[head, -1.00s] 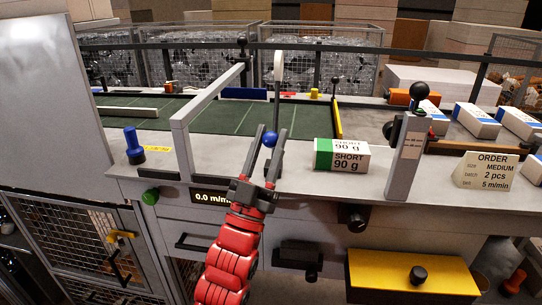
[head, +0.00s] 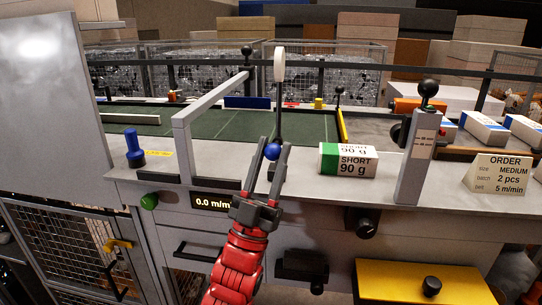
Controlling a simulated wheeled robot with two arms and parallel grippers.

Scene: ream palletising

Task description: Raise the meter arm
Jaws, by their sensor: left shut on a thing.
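The meter arm (head: 279,105) is a thin dark rod with a white rounded disc (head: 279,64) at its top and a blue ball (head: 272,151) at its lower end. It stands close to upright over the front edge of the green belt. My left gripper (head: 266,160) reaches up from below, its two dark fingers on either side of the blue ball and shut on it. My right gripper is not in view.
A grey frame (head: 182,150) stands just left of my left gripper. A ream marked SHORT 90 g (head: 355,162), a grey post with a black knob (head: 416,150) and an ORDER sign (head: 498,174) stand to the right. A blue peg (head: 133,145) is at left. The display (head: 211,201) reads 0.0.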

